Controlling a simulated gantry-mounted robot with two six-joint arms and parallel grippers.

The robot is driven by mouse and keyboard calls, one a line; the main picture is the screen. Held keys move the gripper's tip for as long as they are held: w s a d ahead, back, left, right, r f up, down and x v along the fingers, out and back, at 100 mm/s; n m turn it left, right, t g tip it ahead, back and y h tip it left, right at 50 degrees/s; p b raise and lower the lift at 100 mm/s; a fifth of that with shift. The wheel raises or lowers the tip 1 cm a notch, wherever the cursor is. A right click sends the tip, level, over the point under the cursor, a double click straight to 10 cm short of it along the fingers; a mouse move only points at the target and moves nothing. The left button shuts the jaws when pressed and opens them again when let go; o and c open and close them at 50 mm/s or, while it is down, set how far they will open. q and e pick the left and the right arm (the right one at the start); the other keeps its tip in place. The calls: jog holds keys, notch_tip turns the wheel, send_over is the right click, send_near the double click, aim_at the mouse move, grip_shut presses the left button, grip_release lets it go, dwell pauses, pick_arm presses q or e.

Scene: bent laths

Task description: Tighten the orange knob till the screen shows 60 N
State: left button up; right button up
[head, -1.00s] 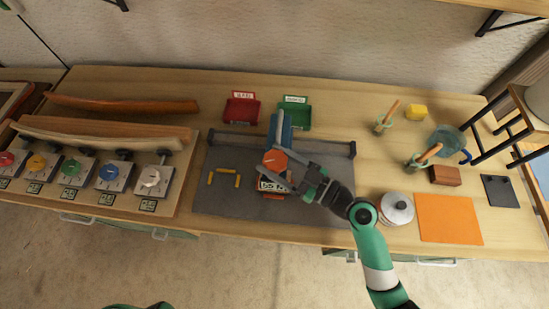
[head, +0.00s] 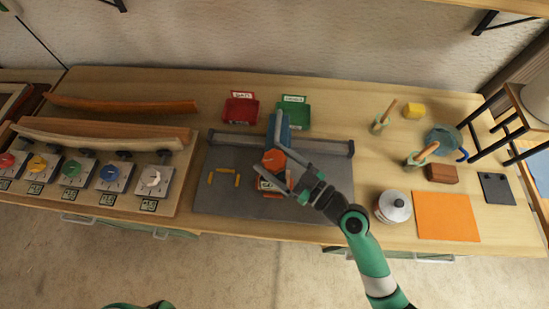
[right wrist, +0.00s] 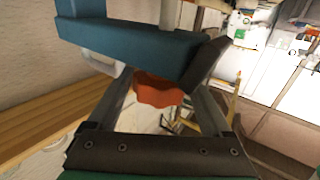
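The orange knob (head: 274,160) sits on the front of a blue clamp (head: 281,128) standing on a grey mat. The knob also shows in the right wrist view (right wrist: 160,90), below the blue clamp body (right wrist: 130,45). My right gripper (head: 282,162) reaches in from the lower right, one finger on each side of the knob. The fingers are close to its sides, but I cannot tell if they touch it. The small screen (head: 270,184) below the knob is partly covered by a finger, and its number is not readable. My left gripper is out of view.
At left, a board holds several dial units with coloured knobs (head: 72,170) and bent wooden laths (head: 105,130). Red (head: 240,109) and green (head: 293,114) trays stand behind the mat (head: 225,200).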

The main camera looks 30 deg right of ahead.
jog(key=b+v, duration=0.2)
jog(key=v, duration=0.9)
jog(key=shift+s, duration=0.35)
